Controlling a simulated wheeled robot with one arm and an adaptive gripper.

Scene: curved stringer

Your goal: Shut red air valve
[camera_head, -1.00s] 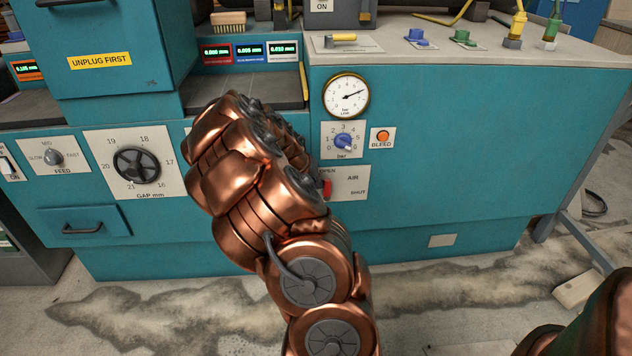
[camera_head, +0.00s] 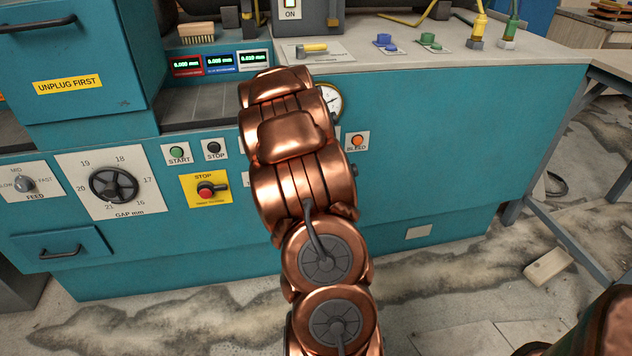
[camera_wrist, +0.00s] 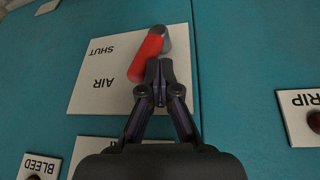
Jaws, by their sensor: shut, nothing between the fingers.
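The red air valve handle (camera_wrist: 149,56) shows in the wrist view on a pale plate (camera_wrist: 85,95) whose words SHUT and AIR appear upside down. Its grey end (camera_wrist: 165,38) is at the upper right; the red lever slants down and left from there, between the two sides of the plate. My gripper (camera_wrist: 160,66) is shut and empty. Its fingertips are just right of the red lever, close against it; I cannot tell if they touch. In the head view my copper arm hides the valve and gripper.
The bleed button (camera_head: 357,141) and gauge (camera_head: 329,102) are right of my arm, the gauge partly covered. The yellow stop switch (camera_head: 206,190) and gap handwheel (camera_head: 114,185) are to its left. A plate lettered RIP (camera_wrist: 310,118) is at the wrist view's right.

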